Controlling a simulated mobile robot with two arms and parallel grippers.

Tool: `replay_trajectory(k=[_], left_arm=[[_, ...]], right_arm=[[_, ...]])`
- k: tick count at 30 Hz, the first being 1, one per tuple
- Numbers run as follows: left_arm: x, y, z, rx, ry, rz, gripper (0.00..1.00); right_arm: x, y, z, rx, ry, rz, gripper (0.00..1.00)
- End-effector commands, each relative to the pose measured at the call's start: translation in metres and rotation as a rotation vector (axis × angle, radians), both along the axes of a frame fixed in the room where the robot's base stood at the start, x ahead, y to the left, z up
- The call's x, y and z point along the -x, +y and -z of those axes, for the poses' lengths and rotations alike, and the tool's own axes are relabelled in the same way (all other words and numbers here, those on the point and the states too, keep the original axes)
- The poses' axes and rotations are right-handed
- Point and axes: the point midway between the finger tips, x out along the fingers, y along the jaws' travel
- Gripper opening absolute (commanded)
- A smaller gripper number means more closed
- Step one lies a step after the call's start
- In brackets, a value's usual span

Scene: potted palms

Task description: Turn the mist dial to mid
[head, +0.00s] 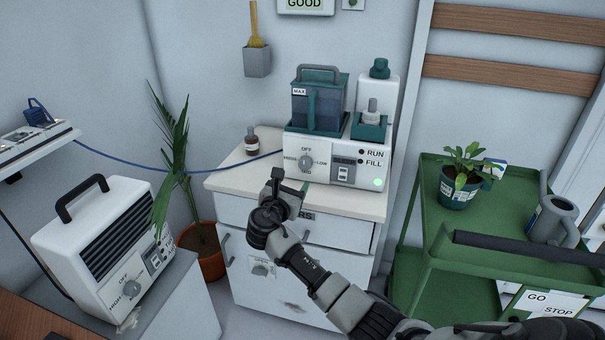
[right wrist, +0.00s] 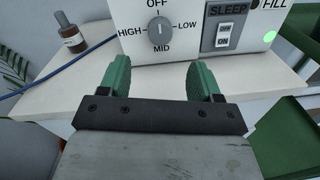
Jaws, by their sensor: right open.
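The mist dial (head: 306,162) is a round grey knob on the front of a white machine (head: 345,172) on the counter. In the right wrist view the dial (right wrist: 161,34) has OFF above it, HIGH at left, LOW at right and MID below. Its pale mark appears to point up at OFF. My right gripper (head: 288,185) is in front of the machine, apart from the dial. In the right wrist view its two green fingers (right wrist: 160,80) are open and empty, with the dial beyond the gap between them. My left gripper is out of view.
A small brown bottle (head: 252,143) stands left of the machine, by a blue cord. A sleep switch (right wrist: 223,36) and a lit green light (head: 377,182) are right of the dial. A white heater (head: 110,250) with a similar dial stands at left, a green cart (head: 415,215) at right.

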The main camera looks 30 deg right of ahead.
Motion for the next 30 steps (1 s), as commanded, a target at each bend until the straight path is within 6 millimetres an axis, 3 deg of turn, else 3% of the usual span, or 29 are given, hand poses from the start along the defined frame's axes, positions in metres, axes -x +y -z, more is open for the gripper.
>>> replay_trajectory(k=[12, 26, 30], left_arm=[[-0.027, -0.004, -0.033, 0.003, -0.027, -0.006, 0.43], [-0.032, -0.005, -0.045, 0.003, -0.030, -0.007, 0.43], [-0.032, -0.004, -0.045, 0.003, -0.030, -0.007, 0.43]], right_arm=[[-0.045, -0.060, 0.002, -0.003, 0.000, 0.001, 0.64], [-0.054, -0.071, 0.001, -0.005, 0.000, -0.001, 0.64], [-0.054, -0.071, 0.001, -0.005, 0.000, -0.001, 0.46]])
